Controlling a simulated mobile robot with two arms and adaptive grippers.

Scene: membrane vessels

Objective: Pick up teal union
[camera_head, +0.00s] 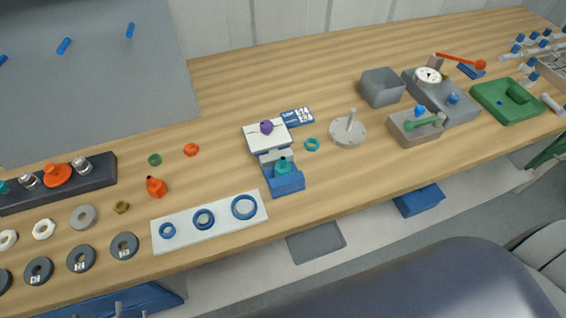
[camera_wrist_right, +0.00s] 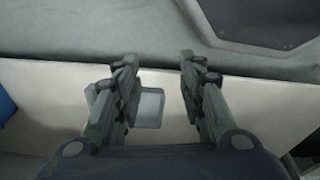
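In the head view a teal fitting (camera_head: 283,166) with a dark top stands in a blue holder (camera_head: 286,183) near the middle of the bench. A separate small teal ring (camera_head: 312,144) lies flat just right of it. I cannot tell for certain which one is the union. Another teal piece (camera_head: 4,187) shows at the far left edge. My right gripper (camera_wrist_right: 158,63) is open and empty in the right wrist view, with no teal part near it. My left gripper is not in view.
A white box with a purple knob (camera_head: 266,127) stands behind the holder, and a grey disc with a post (camera_head: 348,130) to its right. A white plate with blue rings (camera_head: 180,235) lies front left. A grey tray (camera_head: 315,242) lies below the bench edge. Bare wood surrounds the right-front area.

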